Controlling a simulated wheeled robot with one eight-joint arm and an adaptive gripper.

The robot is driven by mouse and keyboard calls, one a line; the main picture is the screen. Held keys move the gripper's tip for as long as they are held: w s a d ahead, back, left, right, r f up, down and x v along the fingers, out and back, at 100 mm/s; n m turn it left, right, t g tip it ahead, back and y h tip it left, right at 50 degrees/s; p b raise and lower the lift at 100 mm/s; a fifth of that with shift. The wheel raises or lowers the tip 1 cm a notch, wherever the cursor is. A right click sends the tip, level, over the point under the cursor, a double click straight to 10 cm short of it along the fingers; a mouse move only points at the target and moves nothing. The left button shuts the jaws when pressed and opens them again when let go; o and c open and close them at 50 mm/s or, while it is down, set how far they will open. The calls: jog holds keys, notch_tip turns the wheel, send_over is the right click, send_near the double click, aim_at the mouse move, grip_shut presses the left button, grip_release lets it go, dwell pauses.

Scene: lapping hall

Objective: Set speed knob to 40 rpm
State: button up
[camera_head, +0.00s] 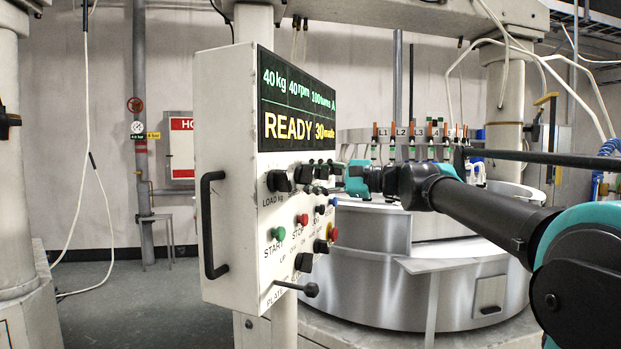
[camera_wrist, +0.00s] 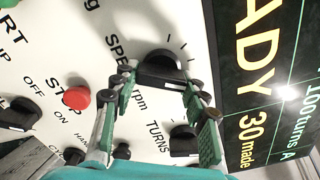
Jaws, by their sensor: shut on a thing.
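The black speed knob (camera_wrist: 160,68) is on the white panel, beside the SPEED rpm lettering in the wrist view. My gripper (camera_wrist: 160,84) has its two green-padded fingers on either side of this knob and is shut on it. The head view shows my gripper (camera_head: 328,174) reaching the panel from the right, and the speed knob (camera_head: 304,174) partly crowded by the fingers. The display (camera_head: 297,105) reads 40 kg, 40 rpm, 100 turns, READY and 30 made. The knob's pointer is hard to make out.
The TURNS knob (camera_wrist: 185,140) sits close to one finger, and the red stop button (camera_wrist: 78,98) is off to the left. The load knob (camera_head: 278,181) and green start button (camera_head: 278,234) are nearby. A black handle (camera_head: 207,225) juts from the panel's left side.

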jog(key=o, duration=1.2)
jog(key=v, duration=1.2)
jog(key=shift+f, duration=0.1)
